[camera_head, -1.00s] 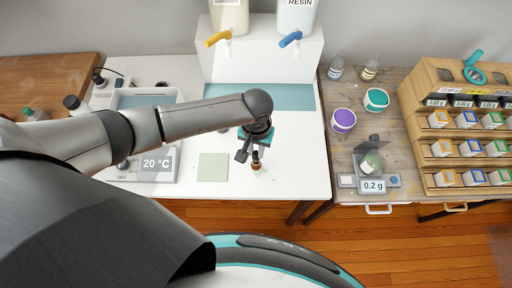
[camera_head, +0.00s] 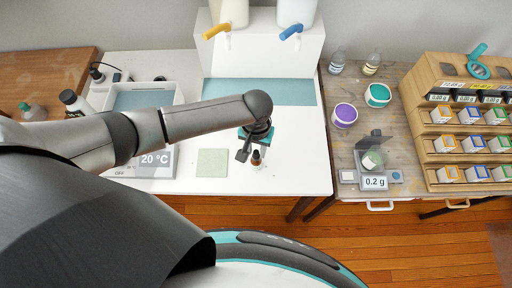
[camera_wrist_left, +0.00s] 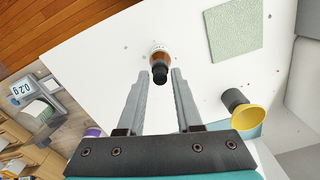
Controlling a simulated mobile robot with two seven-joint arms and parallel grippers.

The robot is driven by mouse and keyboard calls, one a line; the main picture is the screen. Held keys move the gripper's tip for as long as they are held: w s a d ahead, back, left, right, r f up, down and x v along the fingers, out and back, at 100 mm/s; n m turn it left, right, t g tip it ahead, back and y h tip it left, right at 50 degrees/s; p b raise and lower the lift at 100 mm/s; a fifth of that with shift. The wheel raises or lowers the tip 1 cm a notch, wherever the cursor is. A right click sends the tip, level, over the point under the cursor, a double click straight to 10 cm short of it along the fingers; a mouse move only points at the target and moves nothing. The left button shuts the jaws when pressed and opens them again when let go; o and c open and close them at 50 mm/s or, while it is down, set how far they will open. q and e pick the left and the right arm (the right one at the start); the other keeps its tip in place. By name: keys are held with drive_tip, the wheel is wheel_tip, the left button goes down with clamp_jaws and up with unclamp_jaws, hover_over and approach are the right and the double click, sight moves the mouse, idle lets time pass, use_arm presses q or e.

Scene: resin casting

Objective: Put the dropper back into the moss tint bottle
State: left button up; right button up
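A small amber bottle (camera_head: 257,160) with a white label band stands on the white table, under my left gripper (camera_head: 249,153). In the left wrist view the bottle (camera_wrist_left: 160,58) has a black dropper top (camera_wrist_left: 160,74) on it, seemingly seated; how deep it sits cannot be told. The label text is too small to read. My left gripper (camera_wrist_left: 162,74) points at the bottle, its two fingers apart, one on each side of the black top with visible gaps. Nothing is clamped. My right gripper is not in view.
A pale green mat (camera_head: 212,163) lies left of the bottle. A dark cup with a yellow mouth (camera_wrist_left: 242,112) is near the gripper in the wrist view. A scale (camera_head: 373,182) stands on the right bench, with purple (camera_head: 344,115) and teal (camera_head: 377,95) tubs behind it.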

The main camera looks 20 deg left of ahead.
use_arm(q)
drive_tip(key=o, duration=0.3)
wheel_tip(320, 180, up, 15)
drive_tip(key=p, duration=0.2)
drive_tip(key=shift+r, duration=0.15)
drive_tip(key=shift+s, duration=0.1)
idle(0.4)
